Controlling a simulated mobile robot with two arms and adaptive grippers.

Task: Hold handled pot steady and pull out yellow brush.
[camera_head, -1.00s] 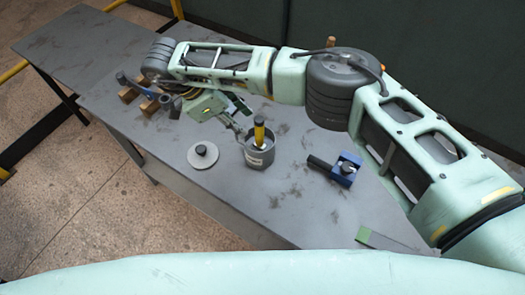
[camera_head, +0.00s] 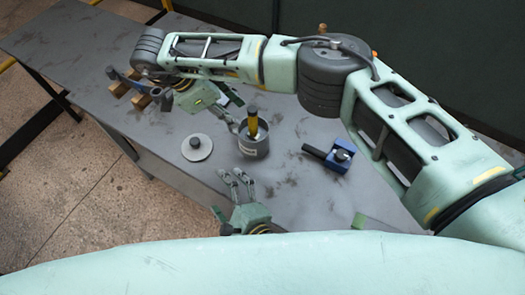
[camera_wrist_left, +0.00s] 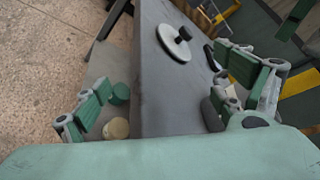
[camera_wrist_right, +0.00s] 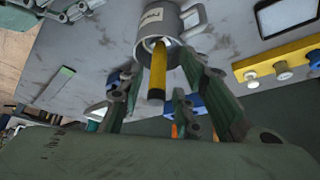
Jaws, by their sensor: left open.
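The grey handled pot (camera_head: 250,148) stands upright on the table in the head view; its handle shows in the right wrist view (camera_wrist_right: 200,22). The yellow brush (camera_head: 253,124) stands in the pot, its dark end up; it also shows in the right wrist view (camera_wrist_right: 157,72). My right gripper (camera_head: 236,113) is open at the pot's upper left, its fingers apart on either side of the brush in its wrist view. I cannot tell whether it touches anything. My left gripper (camera_head: 235,174) is open and empty, below and left of the pot, apart from it.
A round grey lid (camera_head: 197,147) with a dark knob lies left of the pot. A blue clamp-like tool (camera_head: 339,157) with a dark handle lies to the right. A rack with wooden blocks (camera_head: 139,101) and a blue-handled tool stands at the upper left.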

